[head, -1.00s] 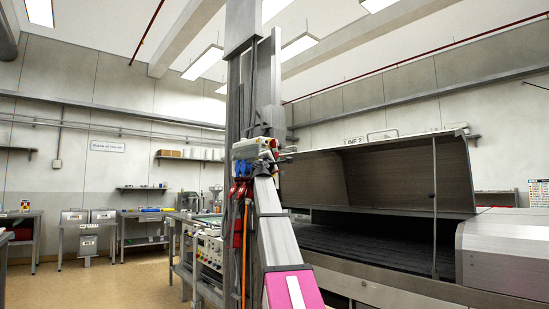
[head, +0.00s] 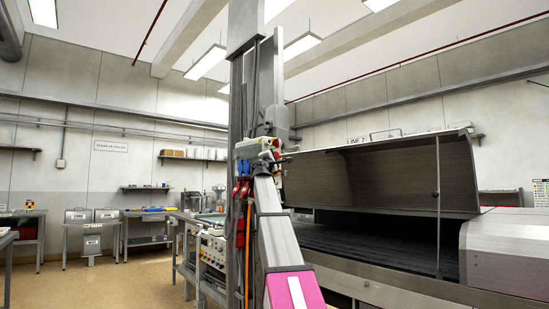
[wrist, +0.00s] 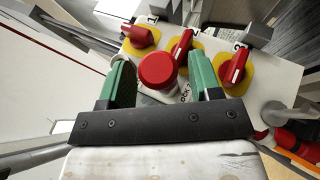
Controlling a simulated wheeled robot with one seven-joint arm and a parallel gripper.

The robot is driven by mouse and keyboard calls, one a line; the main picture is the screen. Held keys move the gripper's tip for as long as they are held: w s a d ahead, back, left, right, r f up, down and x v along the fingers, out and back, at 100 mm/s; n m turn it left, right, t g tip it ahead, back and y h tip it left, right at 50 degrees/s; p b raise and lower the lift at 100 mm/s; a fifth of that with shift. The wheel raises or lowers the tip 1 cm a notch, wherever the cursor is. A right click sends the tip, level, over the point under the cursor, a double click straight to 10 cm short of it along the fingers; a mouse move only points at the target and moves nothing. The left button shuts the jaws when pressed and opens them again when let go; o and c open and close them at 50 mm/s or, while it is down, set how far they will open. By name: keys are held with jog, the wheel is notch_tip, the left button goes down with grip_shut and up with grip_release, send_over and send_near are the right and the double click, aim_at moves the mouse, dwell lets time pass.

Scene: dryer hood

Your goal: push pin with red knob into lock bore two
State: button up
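The pin's round red knob (wrist: 157,70) shows in the wrist view between my gripper's green fingers. My gripper (wrist: 163,76) is open: a gap shows at the right of the knob, and the left finger is close to it. I cannot tell whether either finger touches it. The pin's shaft is hidden below the knob. A partly covered label lies beside it on the pale box (wrist: 270,85); I cannot make out bore two. In the head view the box (head: 250,148) is small beside the grey column, and my gripper cannot be made out there.
Red rotary switches on yellow plates, numbered 1 (wrist: 140,37), 2 (wrist: 182,46) and 3 (wrist: 235,67), stand just beyond the fingers. The dryer hood (head: 390,178) is raised at the right, with a thin rod (head: 437,210) at its front. Open floor (head: 120,285) lies left.

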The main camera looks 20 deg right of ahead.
jog(key=shift+s, duration=0.1)
jog(key=v, duration=1)
jog(key=shift+s+a+f, duration=0.2)
jog(key=shift+s+f, duration=0.05)
dwell(0.3)
